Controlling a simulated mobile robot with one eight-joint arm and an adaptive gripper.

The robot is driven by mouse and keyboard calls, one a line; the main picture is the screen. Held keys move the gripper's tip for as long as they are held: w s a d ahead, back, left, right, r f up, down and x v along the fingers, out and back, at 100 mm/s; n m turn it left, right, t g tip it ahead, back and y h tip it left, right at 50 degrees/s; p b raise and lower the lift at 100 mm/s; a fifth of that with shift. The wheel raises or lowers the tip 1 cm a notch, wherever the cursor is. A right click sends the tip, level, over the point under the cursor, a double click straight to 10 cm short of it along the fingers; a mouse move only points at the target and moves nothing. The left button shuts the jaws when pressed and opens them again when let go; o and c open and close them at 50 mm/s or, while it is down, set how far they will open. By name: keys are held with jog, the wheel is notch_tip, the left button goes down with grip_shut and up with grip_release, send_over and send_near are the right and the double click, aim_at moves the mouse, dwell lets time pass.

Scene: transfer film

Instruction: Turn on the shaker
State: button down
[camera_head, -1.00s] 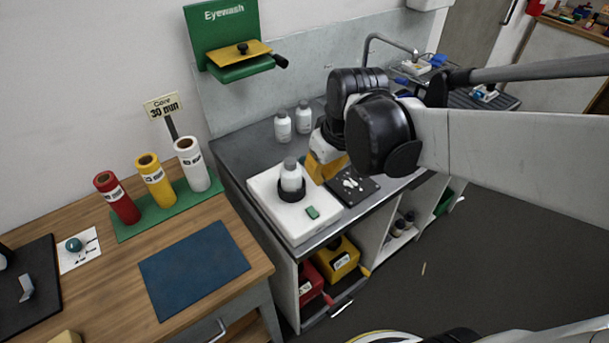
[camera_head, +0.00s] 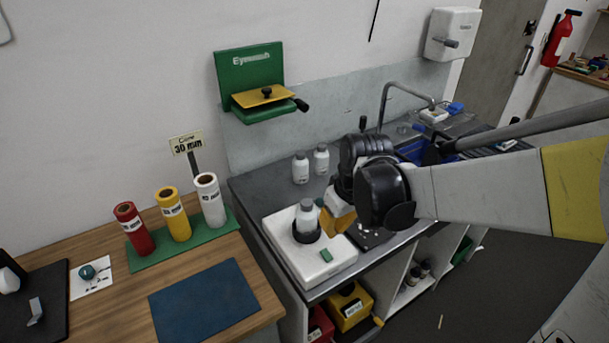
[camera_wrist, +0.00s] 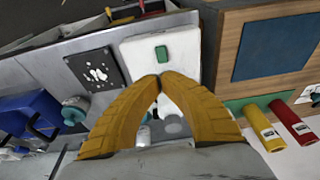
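The shaker (camera_head: 283,237) is a white box at the front left of the grey counter. A white bottle (camera_head: 307,215) with a grey cap stands upright in its black ring holder. A green button (camera_head: 326,255) sits on its front top; the button also shows in the wrist view (camera_wrist: 161,53). My gripper (camera_head: 338,222) is just right of the bottle, over or beside the shaker's right side. In the wrist view its yellow fingertips (camera_wrist: 160,79) meet, with nothing between the tips, and appear just short of the green button. Contact with the shaker cannot be told.
Two white bottles (camera_head: 301,168) stand behind the shaker. A black plate with white pieces (camera_head: 370,236) lies to its right, partly behind my arm. A wooden bench with a blue mat (camera_head: 205,300) and red, yellow and white rolls (camera_head: 172,214) is at left.

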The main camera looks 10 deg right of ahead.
aim_at(326, 249)
jog(key=b+x, duration=0.3)
jog(key=x, duration=0.6)
jog(key=shift+f, duration=0.1)
jog(key=shift+w+a+f+g+b, duration=0.15)
jog(key=shift+w+f+g+b, duration=0.2)
jog(key=shift+f+g, duration=0.25)
jog(key=shift+s+r, duration=0.15)
jog(key=shift+s, duration=0.05)
jog(key=shift+s+d+r, duration=0.25)
jog(key=shift+s, duration=0.4)
jog(key=shift+r+p, duration=0.1)
jog(key=shift+p, duration=0.2)
jog(key=shift+r+p, duration=0.3)
jog(key=shift+r, duration=0.05)
jog(key=s+r+p, duration=0.1)
jog(key=r+p, duration=0.1)
jog(key=r, duration=0.4)
jog(key=s+d+r+p, duration=0.1)
jog(key=s+r+p, duration=0.1)
jog(key=r, duration=0.4)
jog(key=shift+r+p, duration=0.35)
jog(key=shift+p, duration=0.4)
